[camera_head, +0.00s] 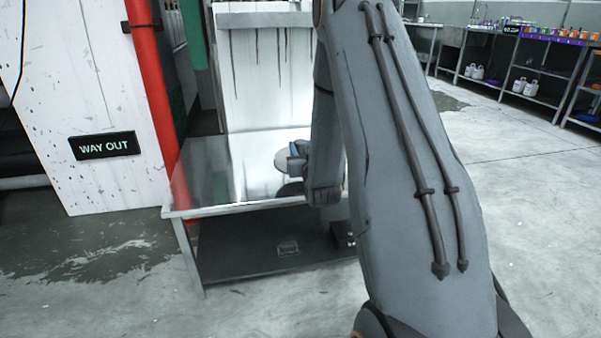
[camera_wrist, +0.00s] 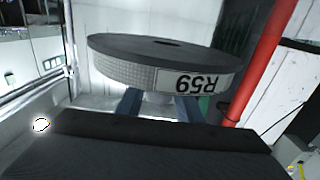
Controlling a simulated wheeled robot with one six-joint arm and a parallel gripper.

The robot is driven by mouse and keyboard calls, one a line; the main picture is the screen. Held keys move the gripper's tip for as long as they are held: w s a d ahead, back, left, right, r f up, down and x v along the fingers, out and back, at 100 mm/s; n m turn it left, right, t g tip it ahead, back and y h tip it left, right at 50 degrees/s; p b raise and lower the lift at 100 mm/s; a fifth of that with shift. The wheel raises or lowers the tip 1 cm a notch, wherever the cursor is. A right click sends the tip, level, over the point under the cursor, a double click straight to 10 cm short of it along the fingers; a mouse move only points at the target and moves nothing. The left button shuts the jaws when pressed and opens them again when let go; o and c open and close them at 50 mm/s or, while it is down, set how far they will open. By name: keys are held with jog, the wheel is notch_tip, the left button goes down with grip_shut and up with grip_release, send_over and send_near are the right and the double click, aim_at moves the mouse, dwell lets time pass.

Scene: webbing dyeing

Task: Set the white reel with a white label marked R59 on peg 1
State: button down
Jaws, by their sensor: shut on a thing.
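The reel marked R59 (camera_wrist: 135,65) fills the upper middle of the wrist view. Its upper face looks dark, its side is pale grey, and its white label (camera_wrist: 196,83) reads upside down. The blue fingers of my gripper (camera_wrist: 158,107) are shut on the pale hub under the disc. In the head view the reel (camera_head: 284,163) is a small grey disc over the metal table, mostly hidden by my arm. A blue part of my gripper (camera_head: 296,150) shows beside it. I cannot make out peg 1 in either view.
The shiny metal table (camera_head: 215,180) has bare room left of the reel and a dark lower shelf (camera_head: 240,250). A red post (camera_head: 150,85) and a white panel marked WAY OUT (camera_head: 100,150) stand at left. Shelving with bottles (camera_head: 525,85) stands far right.

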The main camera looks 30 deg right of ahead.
jog(key=shift+f+b, duration=1)
jog(key=shift+f, duration=2.2)
jog(key=shift+f, duration=0.1)
jog(key=c, duration=1.2)
grip_release()
jog(key=shift+s, duration=0.2)
jog(key=p+v, duration=0.3)
jog(key=v, duration=0.8)
jog(key=shift+s+a, duration=0.15)
jog(key=shift+s, duration=0.15)
